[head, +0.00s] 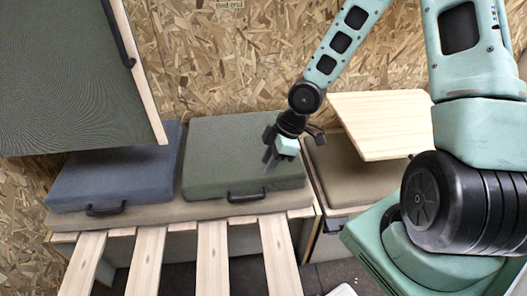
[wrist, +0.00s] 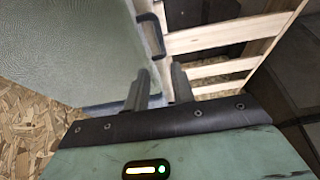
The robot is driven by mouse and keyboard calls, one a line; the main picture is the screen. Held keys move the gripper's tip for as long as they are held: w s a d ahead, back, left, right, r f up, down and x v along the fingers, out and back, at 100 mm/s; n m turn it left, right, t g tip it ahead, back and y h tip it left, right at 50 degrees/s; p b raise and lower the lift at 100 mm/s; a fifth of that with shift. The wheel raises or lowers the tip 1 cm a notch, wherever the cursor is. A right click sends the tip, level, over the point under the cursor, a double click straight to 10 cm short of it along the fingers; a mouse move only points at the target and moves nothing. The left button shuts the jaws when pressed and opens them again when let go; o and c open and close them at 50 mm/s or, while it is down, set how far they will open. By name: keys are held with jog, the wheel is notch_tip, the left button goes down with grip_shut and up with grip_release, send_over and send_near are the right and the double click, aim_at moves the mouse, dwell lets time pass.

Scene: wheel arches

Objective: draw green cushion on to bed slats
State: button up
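The green cushion (head: 225,150) lies flat on a tan base behind the bed slats, between a blue-grey cushion and a tan one. Its black handle (head: 248,195) is on its front edge, facing the slats. The pale wooden bed slats (head: 212,255) run forward from the base at the bottom of the head view. My gripper (head: 269,160) is over the right part of the green cushion, pointing down. In the wrist view its two fingers (wrist: 160,72) are apart with nothing between them. The handle (wrist: 152,35) shows just beyond the fingers, with the cushion (wrist: 70,50) to the left and slats (wrist: 210,38) to the right.
The blue-grey cushion (head: 115,180) has its own black handle. A dark green panel with a wooden edge (head: 75,80) hangs at upper left. A wooden board (head: 380,120) stands above the tan cushion (head: 345,175) at right. A chipboard wall (head: 250,60) closes the back. Gaps separate the slats.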

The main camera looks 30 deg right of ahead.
aim_at(248, 198)
dwell(0.3)
jog(key=b+x, duration=0.7)
jog(key=x, duration=1)
jog(key=shift+f, duration=0.2)
jog(key=shift+s, duration=0.1)
grip_shut()
